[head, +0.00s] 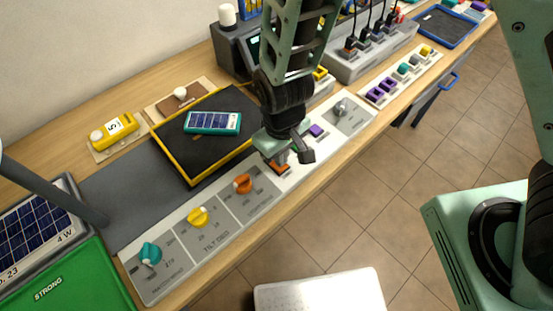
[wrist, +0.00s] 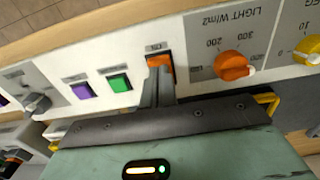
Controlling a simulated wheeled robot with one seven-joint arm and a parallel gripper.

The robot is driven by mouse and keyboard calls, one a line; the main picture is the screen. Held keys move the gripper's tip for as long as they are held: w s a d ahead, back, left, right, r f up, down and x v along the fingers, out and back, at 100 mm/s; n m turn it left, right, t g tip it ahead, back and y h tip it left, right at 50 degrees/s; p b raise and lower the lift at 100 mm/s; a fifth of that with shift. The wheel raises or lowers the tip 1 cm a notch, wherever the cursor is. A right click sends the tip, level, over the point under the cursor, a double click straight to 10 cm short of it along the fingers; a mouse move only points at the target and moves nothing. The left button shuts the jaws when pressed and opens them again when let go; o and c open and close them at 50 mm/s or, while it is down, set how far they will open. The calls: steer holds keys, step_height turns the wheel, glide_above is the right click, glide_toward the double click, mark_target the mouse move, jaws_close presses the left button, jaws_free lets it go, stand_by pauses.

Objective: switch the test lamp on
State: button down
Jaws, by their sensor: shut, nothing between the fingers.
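A small orange switch (head: 280,168) sits on the long pale control panel (head: 205,240). In the wrist view the orange switch (wrist: 153,58) has a small label above it that I cannot read. My gripper (head: 283,160) is shut with nothing between its fingers. In the wrist view its fingertips (wrist: 158,80) point at the orange switch and cover part of it. I cannot tell whether they touch it or which way it is set. A grey pole (head: 55,190) slants in from the left; I cannot tell whether it belongs to the test lamp.
A green button (wrist: 118,82) and a purple button (wrist: 82,91) sit beside the switch. An orange knob (head: 243,183), a yellow knob (head: 198,216) and a teal knob (head: 150,253) line the panel. Open floor lies in front.

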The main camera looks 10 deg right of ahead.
steer(key=shift+f+b, duration=0.4)
steer(key=shift+f, duration=0.25)
stand_by(0.3)
step_height(320, 180, up, 7)
steer(key=p, duration=0.6)
stand_by(0.6)
steer(key=s+d+r+n+b, duration=0.1)
steer(key=s+d+r+b, duration=0.5)
steer(key=s+r, duration=0.5)
step_height(320, 180, up, 3)
steer(key=shift+s+d+f+y, duration=0.15)
steer(key=shift+d+y, duration=0.15)
steer(key=shift+d, duration=0.75)
